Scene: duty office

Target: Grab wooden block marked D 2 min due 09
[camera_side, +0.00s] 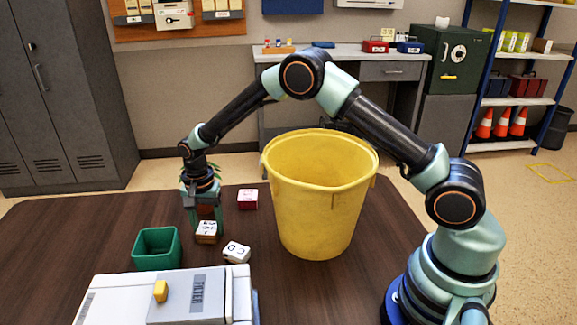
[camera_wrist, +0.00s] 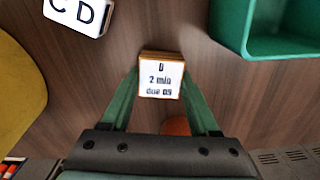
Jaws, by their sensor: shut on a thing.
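The wooden block (camera_wrist: 161,79) has a white top face reading "D 2 min due 09" and stands between my gripper's fingers in the wrist view. In the side view the block (camera_side: 206,238) is at the lower end of my gripper (camera_side: 204,217), on or just above the brown table; I cannot tell which. My gripper (camera_wrist: 158,92) is shut on the block, with one green finger on each side. The block's lower sides are mostly hidden.
The table's left-back area is clear.

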